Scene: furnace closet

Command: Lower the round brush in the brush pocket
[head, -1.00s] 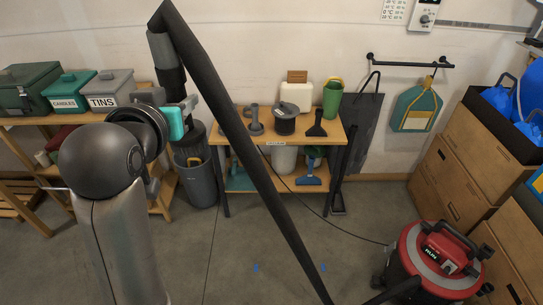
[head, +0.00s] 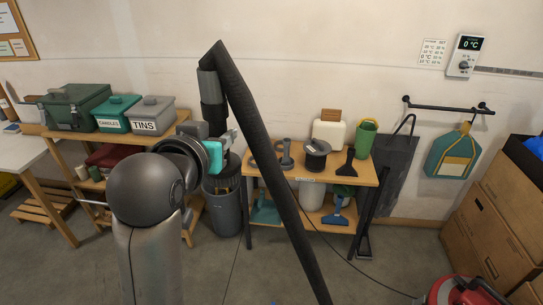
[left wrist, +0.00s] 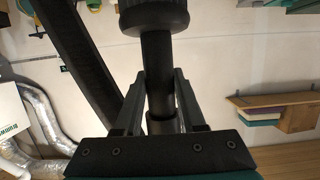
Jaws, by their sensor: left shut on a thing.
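My left gripper (head: 222,150), with teal parts, is shut on the dark upright tube of the vacuum wand (head: 211,112). A black hose (head: 262,155) bends over from the wand's top and runs down to the right. In the left wrist view my left gripper (left wrist: 160,110) has a finger on each side of the tube. A wide, round black head (left wrist: 155,15), which looks like the round brush, is at the tube's end. In the head view the dark head (head: 230,165) shows below the gripper, partly hidden. I cannot identify the brush pocket for certain. My right gripper is not in view.
A wooden bench (head: 365,178) holds a grey tool (head: 286,158), a dark round pot (head: 316,158) and a black flat nozzle (head: 345,165). A grey bin (head: 223,212) stands left of it. A red vacuum (head: 465,292) is at the lower right. Floor in front is clear.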

